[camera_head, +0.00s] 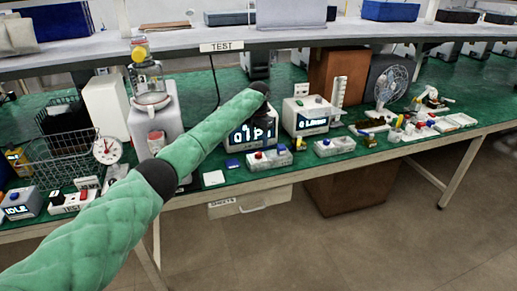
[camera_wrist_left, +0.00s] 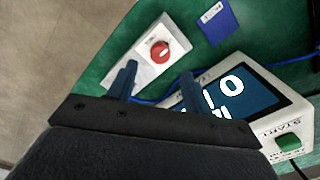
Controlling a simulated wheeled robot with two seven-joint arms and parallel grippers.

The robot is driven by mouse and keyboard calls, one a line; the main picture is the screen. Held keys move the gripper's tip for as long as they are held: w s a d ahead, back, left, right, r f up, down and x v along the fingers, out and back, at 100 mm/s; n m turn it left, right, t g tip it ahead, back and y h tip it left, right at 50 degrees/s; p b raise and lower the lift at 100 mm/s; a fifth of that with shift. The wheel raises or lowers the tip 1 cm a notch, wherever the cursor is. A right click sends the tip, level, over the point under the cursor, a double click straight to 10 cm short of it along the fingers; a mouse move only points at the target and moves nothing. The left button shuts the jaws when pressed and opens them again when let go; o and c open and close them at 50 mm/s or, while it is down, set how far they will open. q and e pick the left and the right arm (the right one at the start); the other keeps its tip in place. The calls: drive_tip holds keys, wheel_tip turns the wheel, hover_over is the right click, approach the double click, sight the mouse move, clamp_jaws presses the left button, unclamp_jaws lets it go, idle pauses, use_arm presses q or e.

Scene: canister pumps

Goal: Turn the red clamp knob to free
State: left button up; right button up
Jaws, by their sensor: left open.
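A round red knob (camera_wrist_left: 160,51) with a pale pointer mark sits on a pale rectangular block (camera_wrist_left: 137,64) in the left wrist view. Small print beside it is unreadable. In the head view a small red knob (camera_head: 258,155) shows on a pale block (camera_head: 268,160) at the bench's front, apparently the same one. My left gripper (camera_wrist_left: 157,84) is open and empty, its two dark blue fingers apart, with the knob beyond the gap and not between them. In the head view my left arm reaches over the bench; its fingers are not clear there. My right gripper is not in view.
A white device with a lit screen (camera_wrist_left: 230,98) and a green button (camera_wrist_left: 288,141) stands close beside the block. A blue card (camera_wrist_left: 217,22) lies near it. Another knobbed block (camera_head: 335,147) stands right. A shelf edge (camera_head: 300,39) runs above the bench.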

sight(258, 152)
use_arm(q)
wheel_tip(258, 152, down, 5)
drive_tip(key=shift+w+f+p, duration=0.1)
drive_tip(key=shift+w+p, duration=0.05)
drive_tip(key=shift+p, duration=0.35)
drive_tip(key=shift+s+f, duration=0.2)
drive_tip(key=shift+f, duration=0.45)
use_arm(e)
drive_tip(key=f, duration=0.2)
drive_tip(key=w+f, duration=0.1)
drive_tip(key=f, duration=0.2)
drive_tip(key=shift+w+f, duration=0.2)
use_arm(q)
drive_tip(key=shift+c, duration=0.2)
drive_tip(key=c, duration=0.9)
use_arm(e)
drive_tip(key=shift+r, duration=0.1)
